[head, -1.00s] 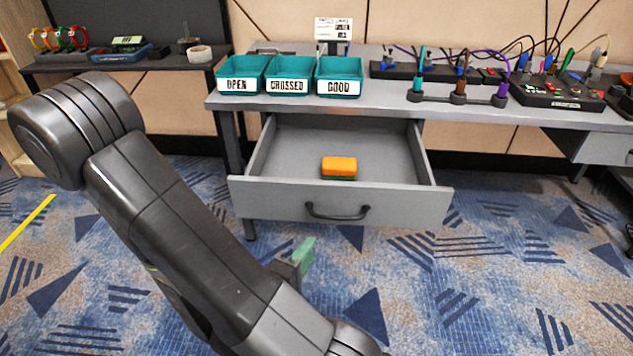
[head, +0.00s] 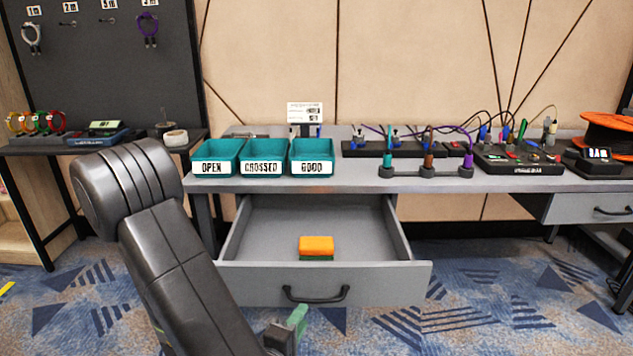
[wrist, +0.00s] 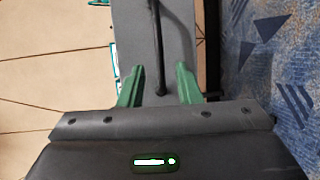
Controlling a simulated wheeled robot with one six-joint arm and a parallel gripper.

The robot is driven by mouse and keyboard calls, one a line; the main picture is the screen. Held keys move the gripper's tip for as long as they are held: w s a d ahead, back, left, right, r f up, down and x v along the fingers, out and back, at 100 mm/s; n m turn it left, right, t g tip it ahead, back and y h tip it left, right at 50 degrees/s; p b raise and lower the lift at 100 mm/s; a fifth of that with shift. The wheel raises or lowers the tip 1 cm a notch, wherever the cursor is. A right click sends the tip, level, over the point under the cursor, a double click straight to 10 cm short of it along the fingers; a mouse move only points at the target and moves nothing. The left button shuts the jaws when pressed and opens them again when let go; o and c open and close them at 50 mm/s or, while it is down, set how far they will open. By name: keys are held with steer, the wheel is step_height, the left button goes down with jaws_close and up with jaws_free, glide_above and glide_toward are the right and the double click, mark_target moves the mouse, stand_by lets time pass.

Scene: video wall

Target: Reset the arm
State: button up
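My gripper shows in the wrist view (wrist: 160,88) with its two green fingers spread apart and nothing between them. The dark drawer handle (wrist: 157,45) shows beyond the fingers, apart from them as far as I can tell. In the head view one green fingertip of my gripper (head: 298,316) shows low in front of the drawer, near its handle; the rest is hidden by my arm or cut off. My arm runs from the left down to the bottom edge.
The drawer (head: 370,275) stands open under the grey workbench (head: 345,181), with an orange and green sponge (head: 316,246) inside. Teal bins (head: 217,152) labelled OPEN, CROSSED and GOOD stand on top, left of cable testers (head: 520,160). Carpet (head: 480,315) is free at right.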

mark_target(310, 302)
steer(key=shift+b+x, duration=0.3)
steer(key=shift+x, duration=2.25)
steer(key=shift+s+a, duration=0.1)
steer(key=shift+p+v, duration=1.1)
steer(key=shift+v, duration=4.65)
steer(key=shift+b+x, duration=1.15)
steer(key=shift+x, duration=6.1)
steer(key=shift+r, duration=0.1)
